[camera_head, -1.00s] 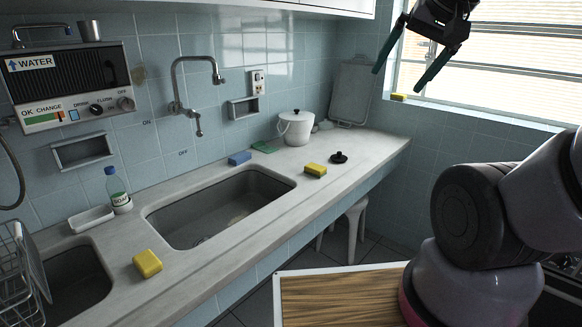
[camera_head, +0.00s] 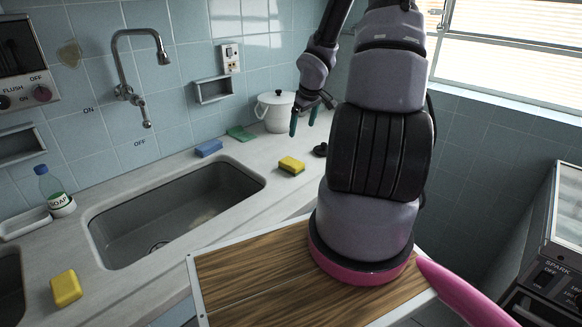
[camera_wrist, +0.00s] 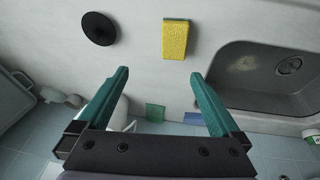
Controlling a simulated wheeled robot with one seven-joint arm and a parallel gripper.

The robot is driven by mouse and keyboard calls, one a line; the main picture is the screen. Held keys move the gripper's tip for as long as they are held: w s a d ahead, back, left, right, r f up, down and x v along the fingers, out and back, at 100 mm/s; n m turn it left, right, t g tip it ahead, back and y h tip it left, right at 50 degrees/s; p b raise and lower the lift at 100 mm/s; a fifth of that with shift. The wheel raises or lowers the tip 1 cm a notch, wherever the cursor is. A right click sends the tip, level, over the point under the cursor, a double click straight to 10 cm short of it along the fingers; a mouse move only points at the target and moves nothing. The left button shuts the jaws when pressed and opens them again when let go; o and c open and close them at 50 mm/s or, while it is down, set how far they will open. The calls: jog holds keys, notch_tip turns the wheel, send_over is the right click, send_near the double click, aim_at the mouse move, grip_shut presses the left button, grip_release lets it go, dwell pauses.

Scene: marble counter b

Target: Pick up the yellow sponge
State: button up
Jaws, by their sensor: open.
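A yellow sponge (camera_head: 291,166) with a dark green scouring side lies on the counter between the sink and a small black lid. In the wrist view this sponge (camera_wrist: 176,40) is beyond the fingertips, a little right of the middle of the gap. A second yellow sponge (camera_head: 66,288) lies at the front left of the counter, near the sink's left end. My gripper (camera_head: 304,121) is open and empty, pointing down above the counter near the white pot. Its two green fingers (camera_wrist: 159,73) show apart in the wrist view, with nothing between the tips.
The sink (camera_head: 180,215) is left of the nearer sponge. The black lid (camera_wrist: 99,28) is close beside that sponge. A white pot (camera_head: 274,110), a green cloth (camera_head: 241,133) and a blue sponge (camera_head: 209,148) stand along the wall. A soap bottle (camera_head: 55,190) is further left.

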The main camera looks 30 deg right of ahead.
jog(key=n+y, duration=0.1)
jog(key=y, duration=0.1)
send_near(290, 161)
jog(key=shift+x, duration=5.05)
jog(key=c, duration=1.3)
